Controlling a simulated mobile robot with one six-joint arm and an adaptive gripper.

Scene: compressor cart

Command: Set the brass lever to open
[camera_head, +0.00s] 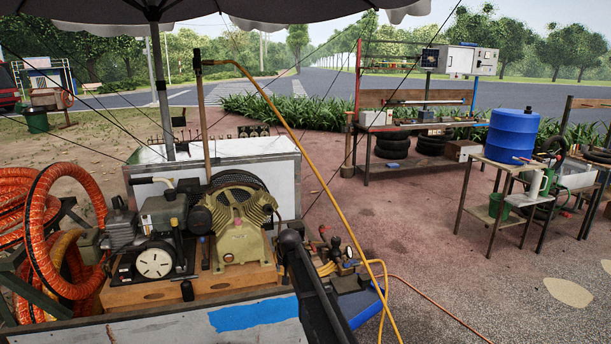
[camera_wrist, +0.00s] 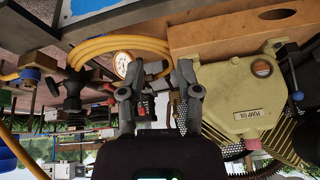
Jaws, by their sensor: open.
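My gripper (camera_wrist: 158,78) is open and empty in the wrist view, which is upside down. A white-faced gauge (camera_wrist: 122,64) is close to the left finger in the picture. In the head view, the fittings group (camera_head: 340,252) is right of the compressor pump. The brass lever cannot be told apart clearly from these fittings, and its setting cannot be read. No contact between the fingers and a fitting can be made out.
The beige pump (camera_head: 240,226) stands on a wooden base; its housing (camera_wrist: 240,88) is close to the right finger. A coiled yellow hose (camera_wrist: 100,47) and black knob (camera_wrist: 70,92) crowd the left. A long yellow hose (camera_head: 320,180) arches overhead.

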